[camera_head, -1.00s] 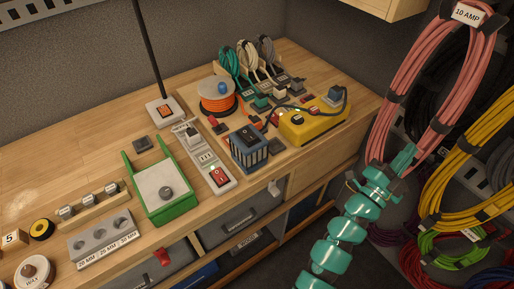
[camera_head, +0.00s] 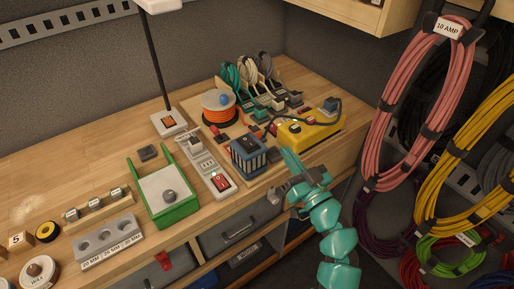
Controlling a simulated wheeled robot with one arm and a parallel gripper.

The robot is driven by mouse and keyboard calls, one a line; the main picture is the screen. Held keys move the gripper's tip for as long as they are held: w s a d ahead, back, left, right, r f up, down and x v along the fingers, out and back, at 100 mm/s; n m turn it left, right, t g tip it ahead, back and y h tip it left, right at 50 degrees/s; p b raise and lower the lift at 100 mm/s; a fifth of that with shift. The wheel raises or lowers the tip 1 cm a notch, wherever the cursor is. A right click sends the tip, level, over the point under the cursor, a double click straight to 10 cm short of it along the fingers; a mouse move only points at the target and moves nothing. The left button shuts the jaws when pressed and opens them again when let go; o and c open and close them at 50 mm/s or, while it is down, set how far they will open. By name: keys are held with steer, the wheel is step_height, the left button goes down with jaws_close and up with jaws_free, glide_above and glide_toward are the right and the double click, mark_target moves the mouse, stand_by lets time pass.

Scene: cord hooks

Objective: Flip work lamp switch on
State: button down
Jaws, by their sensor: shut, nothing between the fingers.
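The work lamp stands at the back of the bench, with a thin black pole and a white base (camera_head: 163,126). Its orange rocker switch (camera_head: 169,121) is on top of that base; I cannot tell which way it is tipped. The lamp's white head (camera_head: 160,4) is cut off by the top edge. My teal gripper (camera_head: 289,158) is shut and empty, in front of the bench's right part, near the blue box and the yellow unit. It is well to the right of the lamp switch and apart from it.
Between my gripper and the lamp are a blue ribbed box (camera_head: 248,158), a power strip with a red switch (camera_head: 221,182) and an orange cord reel (camera_head: 218,107). A green-framed tray (camera_head: 168,205) stands left of the strip. A yellow unit (camera_head: 309,128) is at right. Coiled cords hang at far right.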

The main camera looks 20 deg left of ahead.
steer(key=a+n+g, duration=0.1)
steer(key=s+a+f+n+g, duration=0.1)
steer(key=shift+s+a+f+n+y, duration=0.15)
steer(key=shift+s+n+y, duration=0.1)
steer(key=shift+n+y, duration=0.15)
step_height(320, 180, up, 2)
steer(key=p, duration=0.5)
glide_above(257, 153)
steer(key=shift+w+a, duration=0.15)
steer(key=shift+a, duration=0.05)
step_height(257, 153, down, 2)
steer(key=shift+d+f, duration=0.1)
steer(key=shift+f, duration=0.05)
steer(key=shift+d+f+p, duration=0.1)
steer(key=shift+f+p, duration=0.3)
steer(key=shift+f, duration=0.5)
steer(key=shift+f+b, duration=0.1)
steer(key=shift+b, duration=0.2)
